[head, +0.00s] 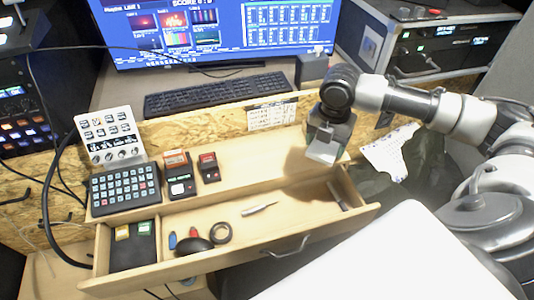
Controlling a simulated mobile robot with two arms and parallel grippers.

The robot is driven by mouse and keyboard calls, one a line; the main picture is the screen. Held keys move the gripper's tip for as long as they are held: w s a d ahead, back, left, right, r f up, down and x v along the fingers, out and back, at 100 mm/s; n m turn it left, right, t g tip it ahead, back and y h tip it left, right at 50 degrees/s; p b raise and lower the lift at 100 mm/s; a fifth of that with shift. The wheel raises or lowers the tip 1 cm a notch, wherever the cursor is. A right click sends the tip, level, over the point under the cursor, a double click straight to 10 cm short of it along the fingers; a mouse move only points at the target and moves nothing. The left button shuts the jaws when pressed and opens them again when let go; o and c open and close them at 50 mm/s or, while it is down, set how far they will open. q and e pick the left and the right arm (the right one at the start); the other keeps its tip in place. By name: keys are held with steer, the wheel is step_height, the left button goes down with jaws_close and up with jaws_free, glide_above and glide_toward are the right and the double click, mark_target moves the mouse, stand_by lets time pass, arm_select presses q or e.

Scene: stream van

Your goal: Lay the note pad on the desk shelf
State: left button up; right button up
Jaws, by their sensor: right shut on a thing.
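My right gripper (326,143) comes in from the right and points down above the right end of the wooden desk shelf (252,162). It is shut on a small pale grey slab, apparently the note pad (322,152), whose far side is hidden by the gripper. The pad is near the shelf's right end; I cannot tell whether it touches the surface. A shadow falls on the shelf to its left. The middle of the shelf is bare. My left gripper is not in view.
An open drawer (284,228) below the shelf holds a pen, a black ring and small items. A button pad (125,189), a white control panel (108,138) and two small devices (180,178) occupy the shelf's left. A keyboard (218,94) and monitor (215,30) stand behind.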

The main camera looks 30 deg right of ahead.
glide_above(285, 156)
step_height(285, 156, down, 7)
steer(key=shift+r+p, duration=0.1)
steer(key=shift+p, duration=0.2)
steer(key=shift+w+f, duration=0.1)
steer(key=shift+f, duration=2)
steer(key=shift+f, duration=0.15)
steer(key=o, duration=0.9)
step_height(285, 156, up, 12)
steer(key=shift+r, duration=0.2)
steer(key=shift+f, duration=0.1)
